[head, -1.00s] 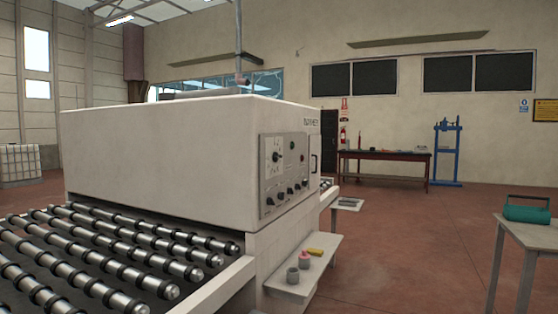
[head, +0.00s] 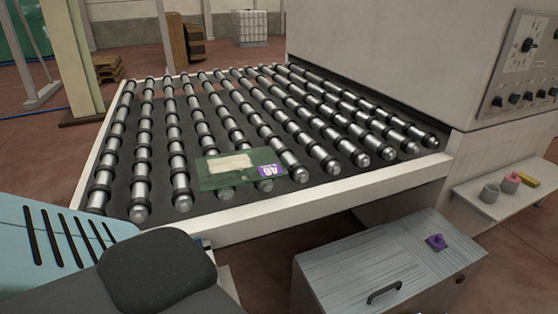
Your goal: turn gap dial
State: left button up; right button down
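The glass edger's control panel (head: 512,72) is at the right edge of the head view, on the side of the white machine housing (head: 400,55), and is partly cut off by the frame. A large black dial (head: 528,45) sits on a pale plate in its upper part. I cannot read the marks around it, nor tell for certain that it is the gap dial. A row of smaller black knobs (head: 513,99) runs below it. Neither of my grippers is in view.
The roller conveyor (head: 300,212) fills the middle, with a green-tinted glass piece (head: 212,181) bearing a purple label on it. A grey cabinet (head: 345,265) with a purple object (head: 436,242) stands in front. A shelf (head: 478,205) holds small cups and a yellow item.

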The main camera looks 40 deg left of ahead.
aim_at(528, 44)
jog(key=i+l+u, duration=0.15)
jog(key=i, duration=0.2)
jog(key=u, duration=1.55)
jog(key=z, duration=1.65)
jog(key=i+l, duration=0.25)
